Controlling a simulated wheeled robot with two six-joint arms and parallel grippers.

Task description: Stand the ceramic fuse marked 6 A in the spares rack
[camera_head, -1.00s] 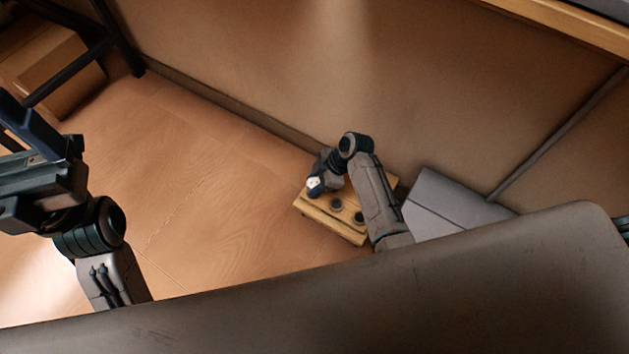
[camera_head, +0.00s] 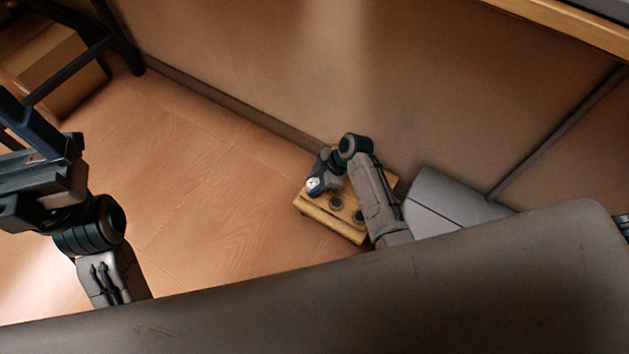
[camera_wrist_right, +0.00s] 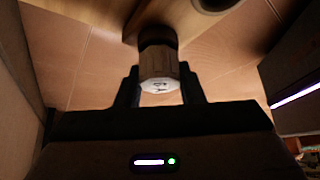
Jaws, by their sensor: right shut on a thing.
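The ceramic fuse (camera_wrist_right: 160,85) is a pale ribbed cylinder with a white end cap; its dark marking is too small to read surely. My right gripper (camera_head: 316,184) is shut on it, and in the right wrist view the fingers (camera_wrist_right: 161,88) flank it. A dark round part (camera_wrist_right: 158,38) sits at the fuse's far end, against the wood; I cannot tell whether the fuse is seated in it. The spares rack (camera_head: 330,219) is a wooden block with dark round sockets, under my right gripper. My left gripper (camera_head: 35,145) is at the left edge, away from the rack, its jaw gap unclear.
A grey angled box (camera_head: 455,203) stands right of the rack, close to my right forearm. A brown wall panel (camera_head: 300,80) rises behind the rack. The wooden floor (camera_head: 200,190) left of the rack is clear. A dark-legged stand (camera_head: 120,40) is at the upper left.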

